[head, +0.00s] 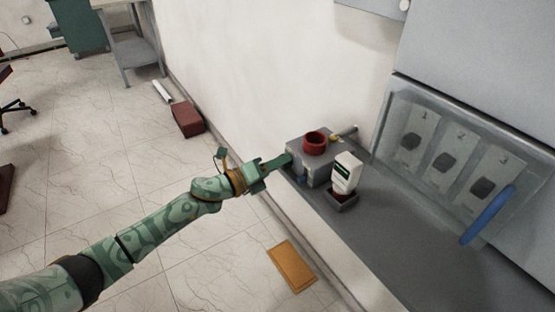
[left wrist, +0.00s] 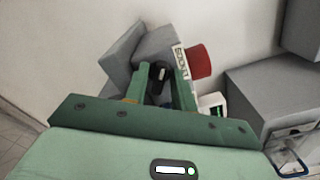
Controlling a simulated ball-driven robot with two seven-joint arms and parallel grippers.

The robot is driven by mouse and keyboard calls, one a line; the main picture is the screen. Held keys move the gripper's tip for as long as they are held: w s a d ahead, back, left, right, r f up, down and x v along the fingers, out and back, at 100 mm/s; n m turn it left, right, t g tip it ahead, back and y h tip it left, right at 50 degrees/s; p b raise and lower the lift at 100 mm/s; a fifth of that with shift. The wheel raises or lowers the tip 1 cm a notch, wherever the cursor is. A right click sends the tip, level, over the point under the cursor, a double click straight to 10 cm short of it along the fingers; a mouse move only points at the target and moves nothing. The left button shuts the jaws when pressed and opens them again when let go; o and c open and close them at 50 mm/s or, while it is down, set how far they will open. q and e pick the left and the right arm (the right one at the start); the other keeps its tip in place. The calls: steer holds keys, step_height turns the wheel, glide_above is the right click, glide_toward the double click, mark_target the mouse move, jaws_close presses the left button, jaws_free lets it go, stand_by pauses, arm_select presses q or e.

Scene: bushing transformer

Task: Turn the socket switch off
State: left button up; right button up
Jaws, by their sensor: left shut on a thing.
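A grey socket box (head: 318,166) with a red round socket (head: 315,142) on top sits on the grey counter by the wall. In the left wrist view, a white label reading SOCKET (left wrist: 181,62) shows beside the red socket (left wrist: 197,62). My left gripper (head: 285,161) reaches the box's left side. In the left wrist view, my left gripper (left wrist: 161,80) has its green fingers on both sides of a black switch knob (left wrist: 158,73) and is shut on it. The knob's exact setting is hard to read. My right gripper is not in view.
A white device (head: 347,170) with a green display stands right of the box on the counter (head: 400,235). A yellow plate (head: 291,266) and a red box (head: 187,119) lie on the floor.

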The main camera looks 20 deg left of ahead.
arm_select(q)
steer(key=shift+a+n+p, duration=0.1)
steer(key=shift+n+p, duration=1.45)
steer(key=shift+n, duration=1.95)
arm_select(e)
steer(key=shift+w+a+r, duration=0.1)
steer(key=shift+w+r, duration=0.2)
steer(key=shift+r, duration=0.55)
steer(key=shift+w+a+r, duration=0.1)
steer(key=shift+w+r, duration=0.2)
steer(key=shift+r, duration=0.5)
arm_select(q)
steer(key=shift+f, duration=0.1)
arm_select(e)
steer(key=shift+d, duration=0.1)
arm_select(q)
steer(key=o, duration=0.7)
